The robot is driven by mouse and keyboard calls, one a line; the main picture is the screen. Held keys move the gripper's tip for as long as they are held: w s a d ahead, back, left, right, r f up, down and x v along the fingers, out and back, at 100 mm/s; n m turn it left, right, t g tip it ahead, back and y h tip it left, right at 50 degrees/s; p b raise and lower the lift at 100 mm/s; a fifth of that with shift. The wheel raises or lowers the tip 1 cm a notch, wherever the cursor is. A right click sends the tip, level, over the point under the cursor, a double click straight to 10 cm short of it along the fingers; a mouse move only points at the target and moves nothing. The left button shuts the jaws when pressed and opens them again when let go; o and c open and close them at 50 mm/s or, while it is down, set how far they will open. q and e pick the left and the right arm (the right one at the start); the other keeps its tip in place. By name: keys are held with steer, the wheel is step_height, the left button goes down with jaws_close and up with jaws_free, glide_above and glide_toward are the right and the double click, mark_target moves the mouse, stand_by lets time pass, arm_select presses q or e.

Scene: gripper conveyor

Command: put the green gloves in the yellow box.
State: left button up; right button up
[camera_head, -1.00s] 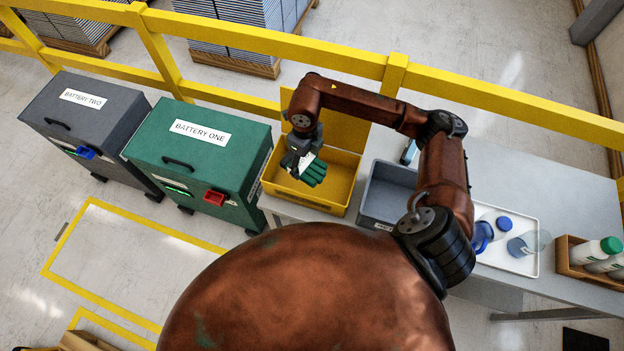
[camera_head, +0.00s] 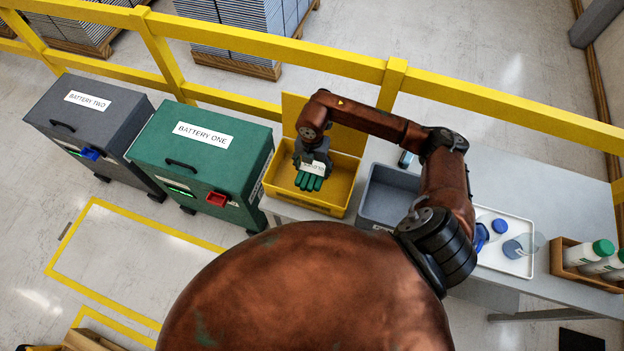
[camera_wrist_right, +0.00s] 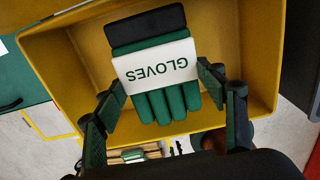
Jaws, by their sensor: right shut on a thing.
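The green gloves (camera_head: 309,181), with a dark cuff and a white band marked GLOVES, are at the yellow box (camera_head: 342,185). My right gripper (camera_head: 313,165) is shut on them, above or within the opening of the box; the exact height is hard to tell. In the right wrist view, the gloves (camera_wrist_right: 165,90) lie between the two fingers of my right gripper (camera_wrist_right: 165,105), with the yellow box's inner walls (camera_wrist_right: 255,50) around and behind them. My left gripper is not in view.
A grey bin (camera_head: 387,195) stands right of the yellow box on the table (camera_head: 560,190). Farther right are a white tray (camera_head: 520,265) with blue-capped items and a wooden crate (camera_head: 563,255) of bottles. Green (camera_head: 225,160) and grey (camera_head: 85,110) battery cabinets stand left. A yellow railing (camera_head: 480,95) runs behind.

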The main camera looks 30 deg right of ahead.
mark_target(312, 171)
step_height(312, 171, down, 7)
steer(key=shift+p, duration=0.45)
steer(key=shift+f, duration=0.1)
steer(key=shift+f, duration=0.1)
steer(key=o, duration=1.2)
steer(key=shift+r, duration=0.25)
steer(key=shift+w+r, duration=0.1)
steer(key=shift+r, duration=0.3)
step_height(312, 171, up, 11)
steer(key=shift+b, duration=1.05)
